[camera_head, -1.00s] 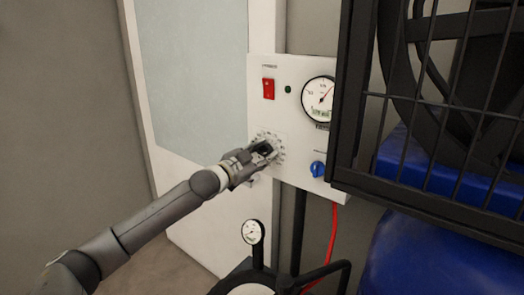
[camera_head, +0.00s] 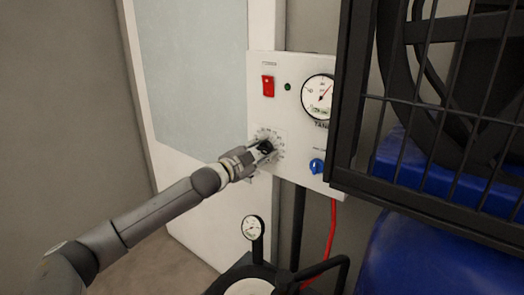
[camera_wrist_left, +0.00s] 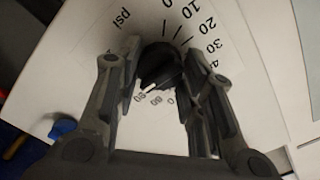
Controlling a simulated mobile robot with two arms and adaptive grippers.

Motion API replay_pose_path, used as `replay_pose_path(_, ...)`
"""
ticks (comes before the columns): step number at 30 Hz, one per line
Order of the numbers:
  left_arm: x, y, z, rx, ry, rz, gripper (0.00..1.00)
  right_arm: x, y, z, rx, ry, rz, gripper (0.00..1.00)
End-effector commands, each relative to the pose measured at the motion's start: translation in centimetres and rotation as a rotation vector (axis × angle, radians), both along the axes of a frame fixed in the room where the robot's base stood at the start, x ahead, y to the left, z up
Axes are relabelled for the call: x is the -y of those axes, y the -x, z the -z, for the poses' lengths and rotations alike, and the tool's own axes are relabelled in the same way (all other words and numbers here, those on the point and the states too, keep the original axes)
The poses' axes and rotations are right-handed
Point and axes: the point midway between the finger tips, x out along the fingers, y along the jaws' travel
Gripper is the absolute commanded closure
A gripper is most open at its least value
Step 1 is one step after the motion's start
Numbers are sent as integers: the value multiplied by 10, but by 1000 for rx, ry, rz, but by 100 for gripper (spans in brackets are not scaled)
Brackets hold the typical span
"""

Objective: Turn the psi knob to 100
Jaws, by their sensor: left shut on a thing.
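The psi knob (camera_wrist_left: 160,68) is black and sits on a white dial plate with printed numbers. In the head view the knob (camera_head: 265,146) shows partly, at the lower left of the white control panel (camera_head: 272,112). My left gripper (camera_head: 262,149) comes in from the left and is at the knob. In the left wrist view my left gripper (camera_wrist_left: 163,85) has one finger on each side of the knob, shut on it. The "psi" print and 0 to 30 show clearly; other numbers are partly hidden. I cannot tell the knob's exact setting. My right gripper is not in view.
The panel carries a red switch (camera_head: 268,87), a round gauge (camera_head: 318,96) and a blue knob (camera_head: 317,166). A black metal grille (camera_head: 440,110) stands close on the right. A small gauge (camera_head: 253,228) on a black tank and a red hose (camera_head: 333,232) are below.

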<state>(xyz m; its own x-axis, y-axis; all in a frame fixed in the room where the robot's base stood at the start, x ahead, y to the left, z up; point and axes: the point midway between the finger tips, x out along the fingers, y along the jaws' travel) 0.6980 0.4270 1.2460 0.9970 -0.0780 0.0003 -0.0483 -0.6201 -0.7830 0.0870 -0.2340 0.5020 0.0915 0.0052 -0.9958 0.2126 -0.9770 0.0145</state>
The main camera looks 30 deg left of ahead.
Motion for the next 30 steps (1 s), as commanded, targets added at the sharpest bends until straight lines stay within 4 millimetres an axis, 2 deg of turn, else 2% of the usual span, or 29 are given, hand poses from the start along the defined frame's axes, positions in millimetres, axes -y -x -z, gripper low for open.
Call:
replay_pose_path(2,0,0,5,-8,0,-1,88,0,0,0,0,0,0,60)
replay_pose_path(3,0,0,5,-9,1,-1,61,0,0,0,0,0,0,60)
replay_pose_path(8,0,0,3,-6,2,-1,42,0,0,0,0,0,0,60)
replay_pose_path(20,0,3,2,-3,2,0,42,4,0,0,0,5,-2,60)
replay_pose_path(30,-3,37,3,-5,2,0,42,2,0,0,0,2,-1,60)
